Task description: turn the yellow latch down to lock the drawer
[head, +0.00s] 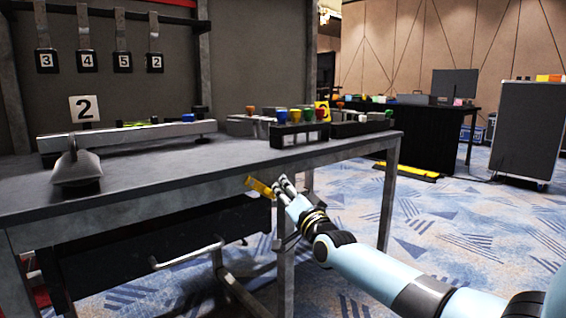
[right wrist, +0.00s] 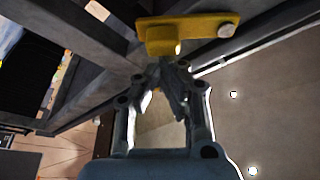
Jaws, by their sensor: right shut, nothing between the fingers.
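The yellow latch (head: 258,187) sits under the table's front edge, at the right end of the drawer. It slants in the head view, its left end higher. In the right wrist view the latch (right wrist: 185,34) is a flat bar with a round bolt at one end and a thicker block at the other. The black drawer (head: 120,262) with its metal handle (head: 188,255) hangs under the tabletop. My right gripper (head: 283,187) is shut and empty just beside the latch. Its fingertips (right wrist: 168,68) are close to the latch's block; I cannot tell if they touch. My left gripper is out of view.
A table leg (head: 388,205) stands behind my right arm. The carpet to the right is open up to a grey cabinet (head: 530,130).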

